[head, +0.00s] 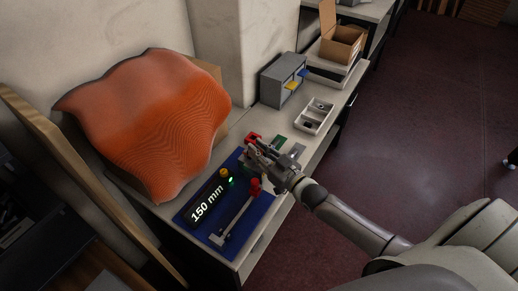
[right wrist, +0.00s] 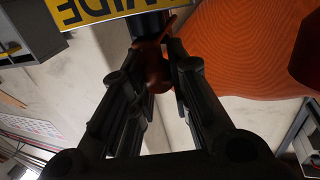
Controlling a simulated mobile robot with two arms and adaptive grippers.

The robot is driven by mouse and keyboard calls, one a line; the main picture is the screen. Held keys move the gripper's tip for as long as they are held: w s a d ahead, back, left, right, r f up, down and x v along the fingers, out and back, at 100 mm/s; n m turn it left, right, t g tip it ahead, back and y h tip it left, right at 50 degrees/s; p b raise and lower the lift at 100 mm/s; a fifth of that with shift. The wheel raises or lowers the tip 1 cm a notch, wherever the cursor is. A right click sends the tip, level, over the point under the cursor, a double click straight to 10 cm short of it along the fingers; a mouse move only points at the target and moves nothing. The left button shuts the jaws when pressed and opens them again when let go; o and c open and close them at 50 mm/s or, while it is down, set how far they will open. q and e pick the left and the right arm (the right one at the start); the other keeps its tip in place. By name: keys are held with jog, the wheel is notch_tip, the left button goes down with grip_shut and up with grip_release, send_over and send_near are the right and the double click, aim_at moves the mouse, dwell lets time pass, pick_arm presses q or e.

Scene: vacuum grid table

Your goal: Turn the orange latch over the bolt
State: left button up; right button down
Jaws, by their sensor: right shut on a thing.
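My right gripper (head: 262,155) reaches over the far end of the blue mat (head: 262,207) on the bench. In the right wrist view the two fingers (right wrist: 156,60) are shut on a dark orange-brown piece (right wrist: 153,72), which looks like the orange latch. A black cylindrical part (right wrist: 150,25) sits just beyond it. I cannot make out the bolt or the latch's angle to it. In the head view a red part (head: 252,138) shows beside the fingers, and the gripper hides much of that spot. My left gripper is not in view.
On the mat are a black block marked "150 mm" (head: 207,205), a red knob (head: 255,185) and a yellow knob (head: 224,172). A large orange rippled form (head: 150,120) stands left. A grey drawer unit (head: 283,80), a parts tray (head: 315,116) and a cardboard box (head: 341,47) are farther back.

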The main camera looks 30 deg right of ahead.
jog(key=shift+r, duration=0.1)
jog(key=c, duration=1.3)
grip_release()
jog(key=shift+c, duration=0.2)
jog(key=shift+s, duration=0.15)
jog(key=shift+s+d, duration=0.1)
jog(key=shift+s, duration=0.25)
jog(key=v, duration=1.1)
